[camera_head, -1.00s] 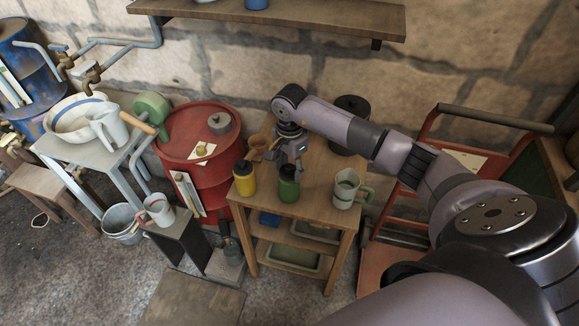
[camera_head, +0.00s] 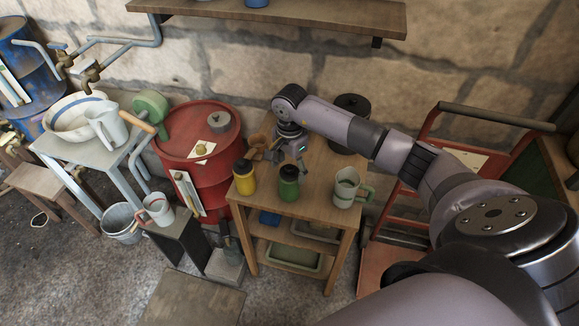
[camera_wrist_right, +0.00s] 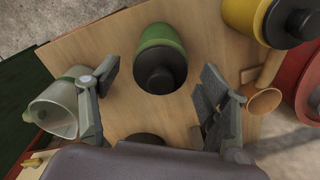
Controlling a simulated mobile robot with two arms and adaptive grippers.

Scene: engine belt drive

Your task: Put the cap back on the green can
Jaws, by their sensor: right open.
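The green can (camera_head: 288,189) stands upright near the front edge of the wooden table, with a black cap-like top (camera_head: 289,172) on it. In the right wrist view I see the green can (camera_wrist_right: 160,38) and its black top (camera_wrist_right: 160,72) from above. The top looks seated; whether it is fully down I cannot tell. My right gripper (camera_head: 291,158) is open just behind the can. In the wrist view its fingers are spread wide on either side of the black top, apart from it. A dark round shape (camera_wrist_right: 145,138) is partly hidden at the bottom. My left gripper is not in view.
A yellow can (camera_head: 244,178) with a black top stands left of the green can, and a pale green mug (camera_head: 347,187) stands right. A brown funnel-like piece (camera_wrist_right: 264,101) lies behind the yellow can. A dark pot (camera_head: 352,105) is at the back. The red drum (camera_head: 200,140) adjoins the table.

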